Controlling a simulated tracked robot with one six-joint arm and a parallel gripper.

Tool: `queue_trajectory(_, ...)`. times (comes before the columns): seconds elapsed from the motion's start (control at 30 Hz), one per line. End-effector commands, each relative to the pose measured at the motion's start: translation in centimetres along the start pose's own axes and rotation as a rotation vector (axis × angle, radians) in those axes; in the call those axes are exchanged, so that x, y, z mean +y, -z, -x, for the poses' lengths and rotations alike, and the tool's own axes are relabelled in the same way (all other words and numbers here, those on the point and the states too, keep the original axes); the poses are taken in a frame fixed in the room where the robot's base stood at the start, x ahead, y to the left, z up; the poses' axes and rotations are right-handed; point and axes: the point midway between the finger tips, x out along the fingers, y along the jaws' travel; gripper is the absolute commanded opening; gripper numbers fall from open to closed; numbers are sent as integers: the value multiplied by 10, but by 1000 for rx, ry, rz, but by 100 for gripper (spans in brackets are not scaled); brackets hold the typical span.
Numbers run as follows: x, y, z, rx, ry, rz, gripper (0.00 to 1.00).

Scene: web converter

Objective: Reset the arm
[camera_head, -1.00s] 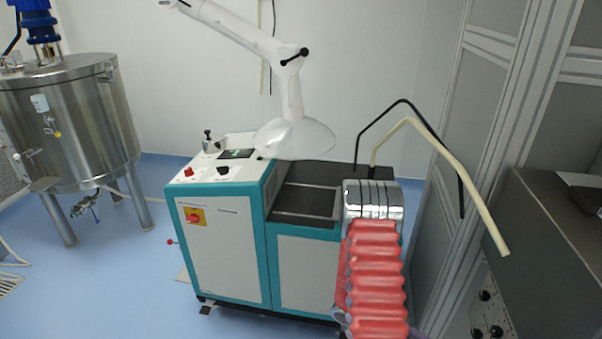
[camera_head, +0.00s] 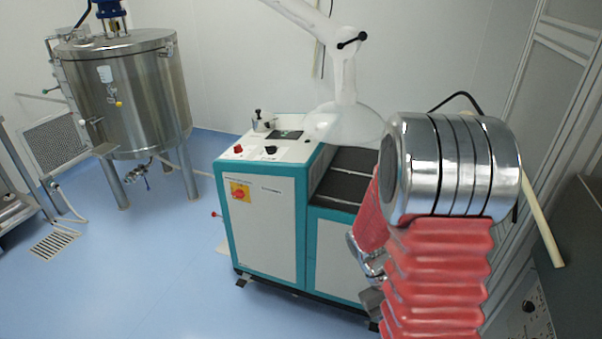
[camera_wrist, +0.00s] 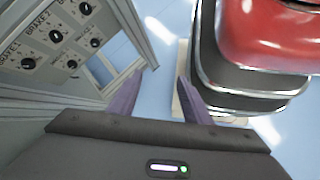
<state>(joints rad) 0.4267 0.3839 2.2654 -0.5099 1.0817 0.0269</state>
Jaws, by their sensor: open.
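My gripper (camera_wrist: 162,76) shows in the wrist view with its two purple fingers apart and nothing between them. Blue floor lies beyond the fingertips. In the head view, my arm, with its shiny metal joint and red ribbed cover, stands bent at the right and hides part of the machine behind it. My gripper's fingers cannot be made out in the head view.
A teal and white machine (camera_head: 265,225) stands behind my arm, under a clear extraction hood (camera_head: 345,122). A steel tank (camera_head: 130,95) is at the left. A panel with brake knobs (camera_wrist: 60,45) is left of my gripper. Blue floor (camera_head: 150,270) is clear at the front left.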

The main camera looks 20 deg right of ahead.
Motion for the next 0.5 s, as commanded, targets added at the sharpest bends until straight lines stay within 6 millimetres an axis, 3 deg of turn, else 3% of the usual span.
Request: queue_trajectory(0.5,-53,-11,89,339,108,-85,44)
